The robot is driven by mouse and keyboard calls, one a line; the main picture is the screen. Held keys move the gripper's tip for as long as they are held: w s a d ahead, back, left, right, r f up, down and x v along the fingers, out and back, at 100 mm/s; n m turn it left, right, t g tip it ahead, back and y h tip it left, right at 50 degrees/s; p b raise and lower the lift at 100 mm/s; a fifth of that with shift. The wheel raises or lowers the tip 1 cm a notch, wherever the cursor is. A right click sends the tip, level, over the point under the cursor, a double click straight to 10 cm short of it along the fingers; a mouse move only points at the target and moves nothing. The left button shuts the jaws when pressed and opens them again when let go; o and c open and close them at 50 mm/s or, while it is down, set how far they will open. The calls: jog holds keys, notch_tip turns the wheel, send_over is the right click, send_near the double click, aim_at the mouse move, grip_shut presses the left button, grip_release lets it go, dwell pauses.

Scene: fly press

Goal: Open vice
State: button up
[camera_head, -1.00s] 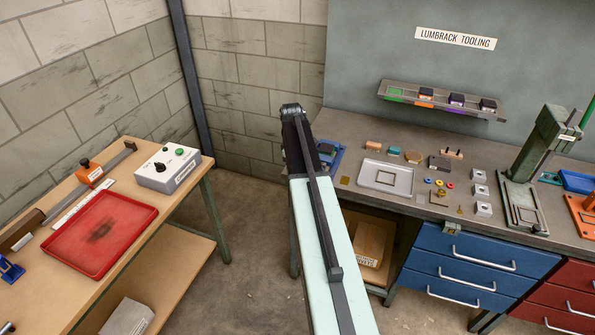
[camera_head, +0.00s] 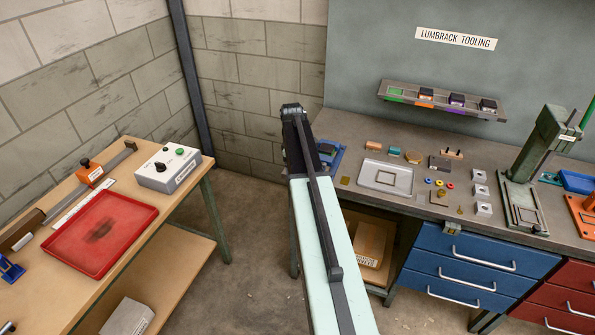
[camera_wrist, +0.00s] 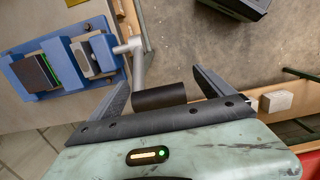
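The blue vice (camera_wrist: 62,66) lies at the left of the wrist view. A dark block with a green edge (camera_wrist: 36,72) sits in its left part. A grey crank (camera_wrist: 138,62) sticks out from the vice's right side and ends in a dark cylindrical grip (camera_wrist: 160,97). My gripper (camera_wrist: 160,74) is open, with one finger on each side of the grip; I cannot tell whether either touches it. In the head view, the blue vice (camera_head: 333,155) shows at the bench's left end, partly hidden by my arm, and my fingers are hidden.
The grey bench (camera_head: 400,205) holds a pale tray (camera_head: 386,178), small parts and a green press (camera_head: 535,150). A wooden table (camera_head: 140,236) with a red tray (camera_head: 100,234) and a control box (camera_head: 168,168) stands at left. Bare floor lies between.

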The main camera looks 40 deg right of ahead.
jog(key=r+p, duration=0.8)
jog(key=shift+w+a, duration=0.15)
jog(key=shift+w, duration=0.1)
jog(key=shift+f, duration=0.1)
